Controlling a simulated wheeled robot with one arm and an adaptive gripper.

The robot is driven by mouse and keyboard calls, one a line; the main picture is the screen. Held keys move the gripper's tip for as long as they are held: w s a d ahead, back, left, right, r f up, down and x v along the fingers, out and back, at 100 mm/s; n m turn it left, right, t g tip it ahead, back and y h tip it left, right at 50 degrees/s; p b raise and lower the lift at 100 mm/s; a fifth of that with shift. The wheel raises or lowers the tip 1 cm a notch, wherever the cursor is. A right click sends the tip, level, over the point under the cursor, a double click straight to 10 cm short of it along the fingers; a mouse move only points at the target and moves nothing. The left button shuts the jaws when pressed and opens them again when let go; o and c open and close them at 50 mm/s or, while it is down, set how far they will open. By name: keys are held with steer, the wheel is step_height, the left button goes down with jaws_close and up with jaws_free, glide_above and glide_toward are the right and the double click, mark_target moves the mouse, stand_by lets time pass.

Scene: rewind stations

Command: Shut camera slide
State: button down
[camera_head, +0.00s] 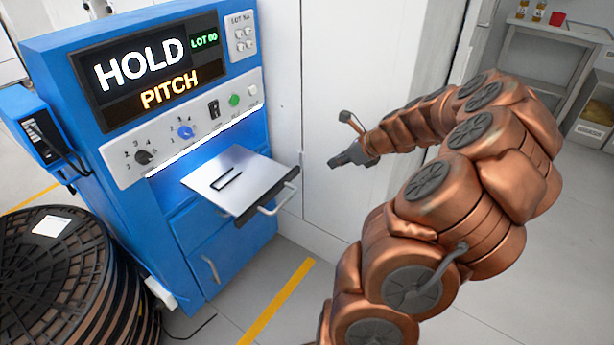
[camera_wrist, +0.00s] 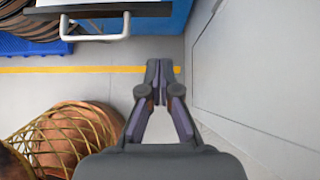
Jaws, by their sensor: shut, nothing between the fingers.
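The camera slide (camera_head: 232,176) is a flat silver tray pulled out of the front of the blue station (camera_head: 185,235). A dark slotted mark lies on its top, and a silver bar handle (camera_head: 278,199) runs along its front edge. The handle also shows at the top left of the wrist view (camera_wrist: 95,32). My gripper (camera_head: 334,163) is shut and empty, to the right of the slide and apart from it. In the wrist view its fingertips (camera_wrist: 160,68) meet, below and to the right of the handle.
A white wall (camera_head: 345,90) stands right of the station. A stack of dark reels (camera_head: 52,270) is at lower left. A yellow line (camera_head: 276,303) crosses the floor in front. A shelf (camera_head: 560,35) is at the back right. Open floor lies ahead of the slide.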

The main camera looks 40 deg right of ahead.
steer(key=b, duration=0.2)
glide_toward(299, 170)
step_height(299, 170, down, 5)
steer(key=w, duration=0.2)
steer(key=shift+w+a+r+m, duration=0.15)
steer(key=shift+w+a, duration=0.15)
steer(key=shift+w, duration=0.2)
steer(key=shift+w+a+m, duration=0.15)
steer(key=shift+w+a, duration=0.2)
steer(key=shift+w, duration=0.15)
steer(key=shift+w, duration=0.1)
